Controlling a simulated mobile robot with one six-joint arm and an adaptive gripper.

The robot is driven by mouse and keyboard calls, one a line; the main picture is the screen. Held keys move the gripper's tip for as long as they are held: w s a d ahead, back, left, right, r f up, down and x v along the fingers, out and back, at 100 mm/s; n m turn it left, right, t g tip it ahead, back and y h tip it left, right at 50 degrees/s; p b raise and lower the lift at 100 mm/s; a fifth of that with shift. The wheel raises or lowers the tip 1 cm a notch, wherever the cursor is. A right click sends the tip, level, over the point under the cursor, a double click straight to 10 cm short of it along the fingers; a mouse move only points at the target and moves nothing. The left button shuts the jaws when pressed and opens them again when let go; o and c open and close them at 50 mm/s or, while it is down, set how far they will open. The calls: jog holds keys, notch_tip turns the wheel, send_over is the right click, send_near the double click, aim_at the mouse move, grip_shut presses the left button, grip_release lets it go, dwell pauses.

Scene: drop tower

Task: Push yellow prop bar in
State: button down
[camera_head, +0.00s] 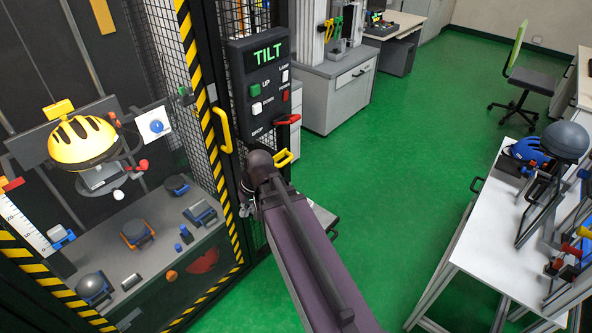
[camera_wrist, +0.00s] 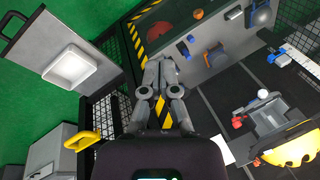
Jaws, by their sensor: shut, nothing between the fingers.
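A yellow loop handle (camera_head: 284,158), which looks like the end of the prop bar, sticks out from the right side of the drop tower below the control box. A yellow loop handle (camera_wrist: 83,141) also shows at lower left in the wrist view, left of my gripper and apart from it. How far the bar sits in cannot be told. My gripper (camera_wrist: 161,62) is shut and empty, its fingers pointing along the striped tower post. In the head view my gripper (camera_head: 249,206) is small and partly hidden by my arm, below the yellow handle and close to the tower's front corner.
The control box (camera_head: 262,90) reads TILT and has a red handle (camera_head: 287,120) below. A yellow door handle (camera_head: 222,130) stands by the striped post. A yellow helmet (camera_head: 82,140) hangs inside the tower. Green floor is free to the right, before a white table (camera_head: 500,255).

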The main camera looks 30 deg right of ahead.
jog(key=w+d+f+m+t+y+b, duration=0.6)
jog(key=w+d+f+b, duration=0.5)
jog(key=b, duration=0.8)
jog(key=d+f+m+t+h+b, duration=0.1)
jog(key=d+f+m+t+b, duration=0.1)
jog(key=d+t+b, duration=0.3)
jog(key=d+f+m+t+h+b, duration=0.1)
jog(key=d+m+t+b, duration=0.3)
jog(key=d+b, duration=0.6)
jog(key=shift+d+f+m+t+b, duration=0.35)
jog(key=shift+d+t, duration=0.95)
jog(key=shift+d, duration=3.5)
jog(key=p+x, duration=0.2)
jog(key=x, duration=1.2)
jog(key=shift+d+f, duration=0.1)
jog(key=shift+f, duration=0.05)
